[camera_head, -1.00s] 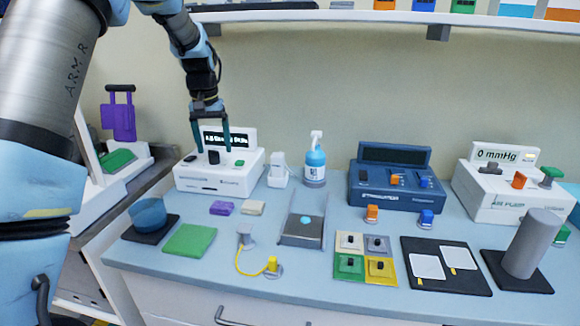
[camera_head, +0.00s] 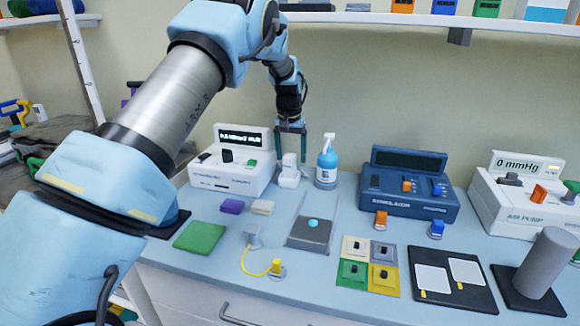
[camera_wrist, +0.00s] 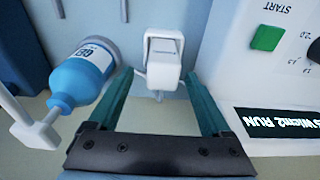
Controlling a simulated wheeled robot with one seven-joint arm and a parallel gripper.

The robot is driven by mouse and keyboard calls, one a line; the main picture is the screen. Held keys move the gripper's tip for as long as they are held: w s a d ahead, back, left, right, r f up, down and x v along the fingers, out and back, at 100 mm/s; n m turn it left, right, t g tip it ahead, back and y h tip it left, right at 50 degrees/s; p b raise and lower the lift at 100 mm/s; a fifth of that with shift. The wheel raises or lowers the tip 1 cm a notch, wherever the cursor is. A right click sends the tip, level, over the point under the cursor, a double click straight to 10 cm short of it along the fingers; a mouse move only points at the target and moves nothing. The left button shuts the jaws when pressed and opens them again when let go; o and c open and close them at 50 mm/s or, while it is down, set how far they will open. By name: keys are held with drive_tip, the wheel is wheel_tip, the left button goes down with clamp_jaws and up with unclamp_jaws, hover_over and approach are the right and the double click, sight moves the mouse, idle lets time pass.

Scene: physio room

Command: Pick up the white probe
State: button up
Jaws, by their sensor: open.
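The white probe (camera_head: 289,173) stands upright in a small white holder on the blue counter, between the white device and the spray bottle. In the wrist view the probe (camera_wrist: 164,50) is seen from above, lying between and just beyond my two teal fingertips. My gripper (camera_head: 290,160) is open and empty, pointing down just above and around the probe's top in the head view. It also shows in the wrist view (camera_wrist: 158,82), with a finger on each side and no clear contact. The probe's lower part is partly hidden.
The blue spray bottle (camera_head: 327,162) stands close right of the probe. The white device (camera_head: 231,172) with a green START button is close on the left. A dark blue stimulator (camera_head: 408,190) is farther right. A wall shelf (camera_head: 430,18) runs above.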

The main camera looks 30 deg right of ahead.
sight(290, 164)
drive_tip(key=shift+w+a+f+p, duration=0.1)
drive_tip(key=shift+f+p, duration=0.7)
drive_tip(key=shift+f, duration=1.25)
drive_tip(key=shift+c, duration=0.3)
clamp_jaws()
